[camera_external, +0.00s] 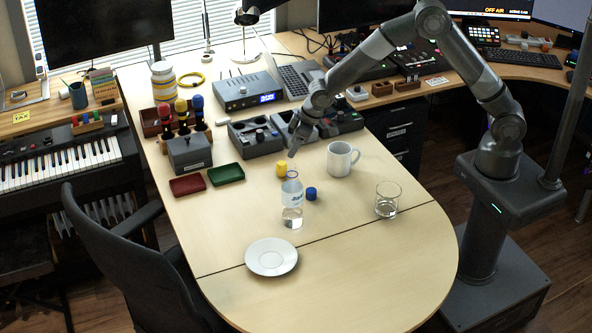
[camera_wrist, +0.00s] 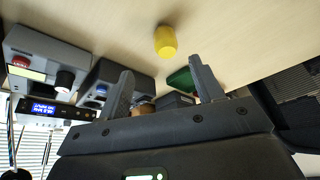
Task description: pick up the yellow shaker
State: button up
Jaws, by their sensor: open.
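The yellow shaker (camera_external: 281,169) is a small rounded cylinder standing on the light wooden table (camera_external: 345,260), behind the clear bottle. In the wrist view the yellow shaker (camera_wrist: 165,41) is beyond my fingertips, near the top middle, apart from them. My gripper (camera_external: 293,147) is above the table, a little behind and right of the shaker in the external view. In the wrist view my gripper (camera_wrist: 160,82) shows two fingers spread apart, with nothing between them.
A clear bottle (camera_external: 292,200) and a blue cylinder (camera_external: 311,194) stand close in front of the shaker. A white mug (camera_external: 339,160) stands to the right, with a glass (camera_external: 388,200) farther right. A white saucer (camera_external: 271,257) lies in front. Electronic boxes (camera_external: 256,138) stand behind.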

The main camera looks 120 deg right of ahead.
aim_at(283, 163)
jog(key=x, duration=0.4)
jog(key=shift+w+f, duration=0.15)
jog(key=shift+f, duration=0.2)
jog(key=shift+w+x, duration=0.2)
jog(key=shift+x, duration=1.1)
jog(key=shift+w+x, duration=0.2)
jog(key=shift+x, duration=1.15)
jog(key=shift+a+r, duration=0.1)
jog(key=shift+a, duration=0.05)
jog(key=shift+c, duration=0.4)
jog(key=c, duration=1)
jog(key=shift+r, duration=0.15)
